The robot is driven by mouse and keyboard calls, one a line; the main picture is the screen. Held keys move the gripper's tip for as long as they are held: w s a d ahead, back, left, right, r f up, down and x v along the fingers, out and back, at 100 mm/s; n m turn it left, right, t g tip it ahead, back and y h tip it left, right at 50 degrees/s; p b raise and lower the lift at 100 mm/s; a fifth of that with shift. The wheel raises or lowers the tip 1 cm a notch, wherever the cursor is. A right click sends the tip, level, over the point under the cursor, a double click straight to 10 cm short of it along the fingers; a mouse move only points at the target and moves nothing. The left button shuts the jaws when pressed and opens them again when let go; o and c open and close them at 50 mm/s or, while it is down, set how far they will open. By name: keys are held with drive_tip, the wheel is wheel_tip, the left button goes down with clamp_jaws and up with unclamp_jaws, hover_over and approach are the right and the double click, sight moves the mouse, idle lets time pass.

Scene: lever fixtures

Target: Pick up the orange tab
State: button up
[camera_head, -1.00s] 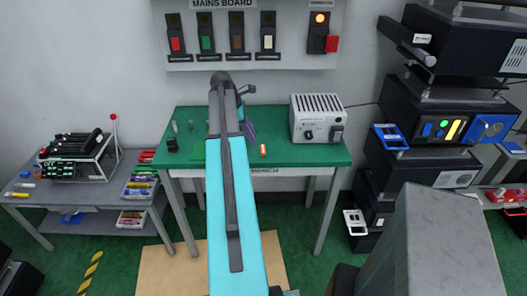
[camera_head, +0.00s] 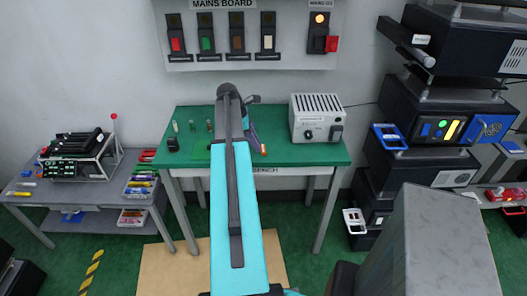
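A small orange piece (camera_head: 263,149), which looks like the orange tab, lies on the green top of the workbench (camera_head: 310,155), left of the grey box. It is small in view and its exact shape is hard to tell. My arm reaches over the bench just left of it. My gripper (camera_head: 253,99) is at the arm's far end, mostly hidden behind the arm, and appears farther back than the orange piece. Whether its fingers are open or shut does not show.
A grey vented box (camera_head: 317,118) stands at the bench's right. A purple item (camera_head: 254,139) lies beside my arm. Small vials (camera_head: 192,126) and a black block (camera_head: 173,144) are at the left. A switch board (camera_head: 250,45) hangs on the wall behind.

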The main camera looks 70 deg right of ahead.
sight(262, 153)
drive_tip(key=shift+p+x, duration=0.8)
drive_tip(key=shift+x, duration=1.35)
clamp_jaws()
